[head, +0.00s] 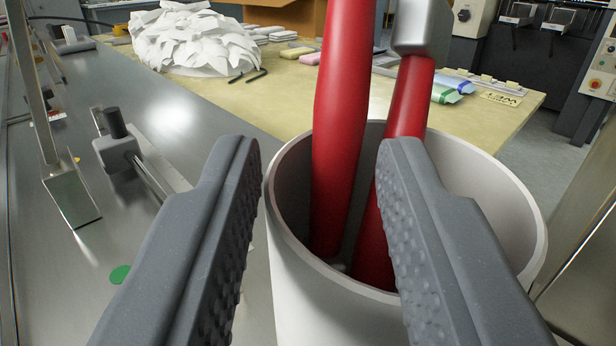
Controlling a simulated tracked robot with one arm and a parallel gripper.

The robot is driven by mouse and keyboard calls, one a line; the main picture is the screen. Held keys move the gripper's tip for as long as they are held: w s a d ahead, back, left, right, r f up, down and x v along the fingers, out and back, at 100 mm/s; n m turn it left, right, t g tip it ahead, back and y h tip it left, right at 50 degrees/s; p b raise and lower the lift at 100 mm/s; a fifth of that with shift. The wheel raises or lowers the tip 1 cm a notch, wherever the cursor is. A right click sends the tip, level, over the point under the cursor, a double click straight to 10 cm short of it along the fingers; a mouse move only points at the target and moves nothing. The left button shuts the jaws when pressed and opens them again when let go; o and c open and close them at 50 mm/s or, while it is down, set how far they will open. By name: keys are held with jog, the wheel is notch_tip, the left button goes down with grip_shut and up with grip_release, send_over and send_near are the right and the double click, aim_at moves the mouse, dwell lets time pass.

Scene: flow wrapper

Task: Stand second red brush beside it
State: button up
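A white cup (300,290) stands at the right of centre, its open top facing me. A red brush (343,110) stands in it nearly upright; its upper end is out of frame. A second red brush (408,100) stands beside it in the cup, leaning, with a grey metal part (422,28) at its top. Its lower part is partly hidden behind my right finger. My gripper (318,145) is open at the cup, with clear space between each finger and the first brush. I see nothing held between the fingers.
A grey metal bench with a black-knobbed fitting (118,150) lies at left. A tan table (285,105) behind holds a pile of white pieces (195,42), dark pens (250,75) and coloured packets (445,93). A metal post (40,100) rises at far left.

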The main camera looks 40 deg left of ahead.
jog(key=shift+f, duration=0.2)
jog(key=s+r, duration=0.2)
jog(key=s, duration=0.6)
jog(key=s+r, duration=0.3)
jog(key=s, duration=0.5)
jog(key=shift+a, duration=0.15)
jog(key=shift+r, duration=0.1)
jog(key=shift+w+r, duration=0.1)
dwell(0.7)
